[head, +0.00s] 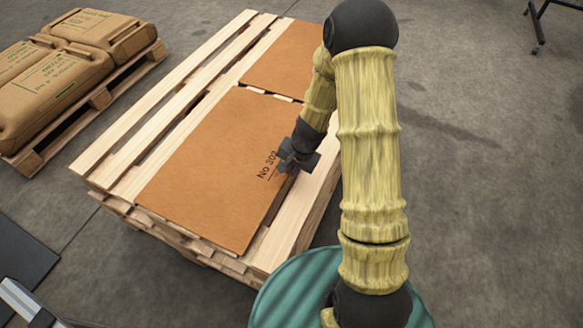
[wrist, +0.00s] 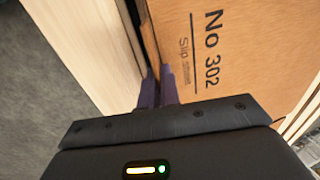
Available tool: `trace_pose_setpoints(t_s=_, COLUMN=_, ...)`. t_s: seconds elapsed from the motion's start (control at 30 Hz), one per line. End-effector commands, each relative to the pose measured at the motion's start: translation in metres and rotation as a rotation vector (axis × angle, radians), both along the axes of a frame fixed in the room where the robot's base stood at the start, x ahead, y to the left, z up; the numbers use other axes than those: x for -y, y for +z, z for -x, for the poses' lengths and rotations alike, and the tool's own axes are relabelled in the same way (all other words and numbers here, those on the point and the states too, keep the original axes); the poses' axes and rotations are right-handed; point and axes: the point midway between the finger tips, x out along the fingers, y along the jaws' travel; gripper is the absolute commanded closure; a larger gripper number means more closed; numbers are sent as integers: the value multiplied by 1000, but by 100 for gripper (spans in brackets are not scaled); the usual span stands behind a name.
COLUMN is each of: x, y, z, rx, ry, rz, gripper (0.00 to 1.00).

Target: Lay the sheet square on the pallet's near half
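The brown slip sheet (head: 205,160), printed "No 302", lies on the near half of the wooden pallet (head: 115,180). Its near edge runs about parallel to the pallet's near edge, with bare slats along its left and right sides. My gripper (head: 290,163) is at the sheet's right edge, beside the print. In the wrist view, the fingers (wrist: 158,88) are close together with the brown edge strip of the sheet (wrist: 215,100) running down between them. They look shut on that edge; the fingertips are partly hidden. My arm covers the pallet's far right part.
A second brown sheet (head: 285,58) lies on the pallet's far half, with a narrow gap between the two. A pallet of filled sacks (head: 55,80) stands at the left. A green ribbed drum (head: 280,295) is at the near right.

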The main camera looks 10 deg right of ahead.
Motion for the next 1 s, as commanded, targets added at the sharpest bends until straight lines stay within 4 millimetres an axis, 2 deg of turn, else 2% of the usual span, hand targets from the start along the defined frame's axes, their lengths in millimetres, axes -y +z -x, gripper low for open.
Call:
trace_pose_setpoints(t_s=0.33, x=0, y=-4, z=0, rx=0, ry=0, rz=0, gripper=100)
trace_pose_setpoints(t_s=0.4, x=0, y=-4, z=0, rx=0, ry=0, rz=0, gripper=86)
trace_pose_setpoints(t_s=0.5, x=0, y=-4, z=0, rx=0, ry=0, rz=0, gripper=70)
trace_pose_setpoints(t_s=0.83, x=1, y=-1, z=0, rx=0, ry=0, rz=0, gripper=70)
trace_pose_setpoints(t_s=1.0, x=4, y=17, z=2, rx=4, ry=-1, rz=2, gripper=70)
